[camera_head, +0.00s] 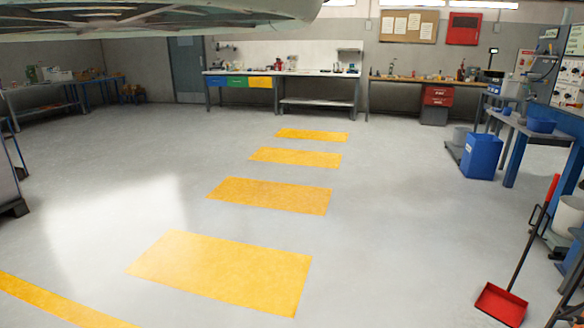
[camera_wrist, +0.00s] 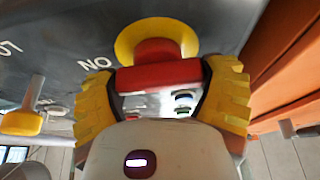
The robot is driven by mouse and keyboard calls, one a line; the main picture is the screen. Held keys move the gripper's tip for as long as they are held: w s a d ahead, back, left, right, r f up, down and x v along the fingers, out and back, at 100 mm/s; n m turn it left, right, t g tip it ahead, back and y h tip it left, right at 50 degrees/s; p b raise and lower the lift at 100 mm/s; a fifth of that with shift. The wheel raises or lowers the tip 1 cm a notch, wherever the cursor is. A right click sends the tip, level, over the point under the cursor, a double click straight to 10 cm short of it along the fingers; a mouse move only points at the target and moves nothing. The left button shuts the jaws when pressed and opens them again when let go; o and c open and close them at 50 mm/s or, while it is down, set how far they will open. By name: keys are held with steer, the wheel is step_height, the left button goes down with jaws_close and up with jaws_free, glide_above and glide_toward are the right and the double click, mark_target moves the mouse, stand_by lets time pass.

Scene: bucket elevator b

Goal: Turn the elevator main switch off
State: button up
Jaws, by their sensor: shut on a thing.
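In the wrist view, a red switch handle (camera_wrist: 158,76) stands out from a round yellow plate (camera_wrist: 128,40) on a dark panel (camera_wrist: 60,30). White letters beside the plate read "NO" as seen in this picture, which appears turned. My gripper (camera_wrist: 162,92) has its two ridged yellow fingers on either side of the red handle and is shut on it. The fingertips hide the ends of the handle. The head view shows neither the switch nor my gripper.
In the wrist view, a yellow-ended lever (camera_wrist: 22,122) sits left of the switch, and an orange-brown surface (camera_wrist: 280,70) is at the right. The head view shows open grey floor with yellow stripes (camera_head: 225,270), workbenches (camera_head: 285,72) behind, and a red dustpan (camera_head: 501,304) at right.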

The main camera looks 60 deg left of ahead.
steer(key=shift+w+a+n+y, duration=0.1)
steer(key=shift+n+y, duration=0.3)
steer(key=shift+n, duration=0.1)
steer(key=n+t+y, duration=0.1)
steer(key=n, duration=0.2)
steer(key=shift+w+a+r+t, duration=0.1)
steer(key=shift+t, duration=0.2)
steer(key=n+y, duration=0.2)
steer(key=n, duration=0.2)
steer(key=n+t+y, duration=0.1)
steer(key=n+y, duration=0.1)
steer(key=n, duration=0.2)
steer(key=shift+w+n+t, duration=0.1)
steer(key=shift+n+t, duration=0.2)
steer(key=n+y, duration=0.1)
steer(key=n, duration=0.1)
steer(key=n+y, duration=0.1)
steer(key=n, duration=0.2)
steer(key=shift+f, duration=0.2)
steer(key=shift+a+f+n+g+y+p, duration=0.15)
steer(key=shift+n+g+y, duration=0.25)
steer(key=shift+n, duration=0.85)
steer(key=shift+d+f+n+g+y+p, duration=0.1)
steer(key=shift+n+g+y+p, duration=0.3)
steer(key=shift+n, duration=0.85)
steer(key=o, duration=1)
steer(key=shift+o, duration=0.2)
steer(key=shift+s, duration=0.2)
